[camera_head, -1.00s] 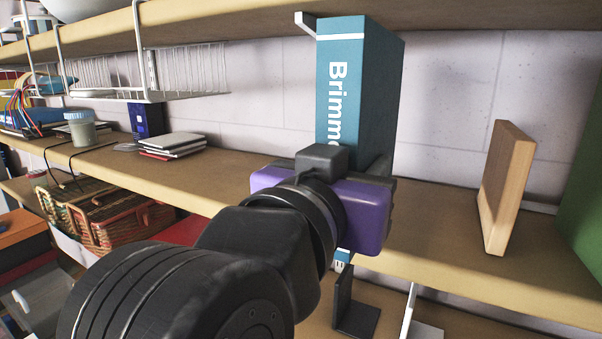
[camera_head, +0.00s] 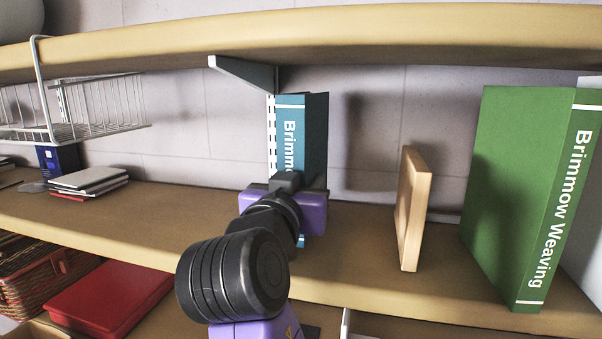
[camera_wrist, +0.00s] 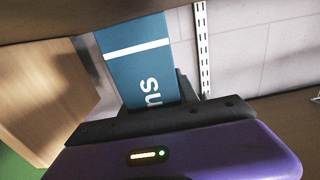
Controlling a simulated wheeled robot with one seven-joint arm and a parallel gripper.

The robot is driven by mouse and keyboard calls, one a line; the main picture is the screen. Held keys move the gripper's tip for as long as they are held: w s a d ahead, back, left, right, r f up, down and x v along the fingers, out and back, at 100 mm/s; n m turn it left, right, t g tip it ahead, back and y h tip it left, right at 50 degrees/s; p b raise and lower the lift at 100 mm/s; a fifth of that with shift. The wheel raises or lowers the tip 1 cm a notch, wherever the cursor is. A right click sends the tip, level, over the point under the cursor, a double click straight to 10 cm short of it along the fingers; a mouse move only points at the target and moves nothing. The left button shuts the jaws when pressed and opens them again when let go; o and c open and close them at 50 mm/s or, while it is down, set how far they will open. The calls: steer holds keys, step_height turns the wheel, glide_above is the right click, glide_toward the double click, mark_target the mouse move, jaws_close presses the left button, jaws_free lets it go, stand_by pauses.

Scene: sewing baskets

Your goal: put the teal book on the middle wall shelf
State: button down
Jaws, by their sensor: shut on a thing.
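The teal book (camera_head: 300,130) stands upright with its white-lettered spine toward me in the head view. My purple gripper (camera_head: 285,205) is shut on it around its lower part, and covers much of the spine. In the wrist view the teal book (camera_wrist: 145,70) shows beyond the gripper (camera_wrist: 160,125), with a white band on it. The book is over the middle wall shelf (camera_head: 350,265). A small teal part of it shows below the gripper. I cannot tell whether its bottom touches the shelf.
A wooden board (camera_head: 412,210) stands right of the book, with a gap between. A large green book (camera_head: 510,190) stands farther right. The upper shelf (camera_head: 400,30) and its bracket (camera_head: 240,72) are above. Notebooks (camera_head: 88,181) lie left. The shelf between notebooks and gripper is clear.

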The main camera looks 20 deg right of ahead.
steer(key=shift+f, duration=0.9)
steer(key=shift+f, duration=0.1)
steer(key=c, duration=1.4)
jaws_free()
steer(key=shift+f, duration=0.2)
steer(key=o, duration=0.5)
steer(key=shift+r, duration=0.1)
steer(key=shift+r+p, duration=0.15)
steer(key=shift+p, duration=0.15)
steer(key=b+v, duration=0.3)
steer(key=v, duration=0.9)
steer(key=shift+s, duration=0.1)
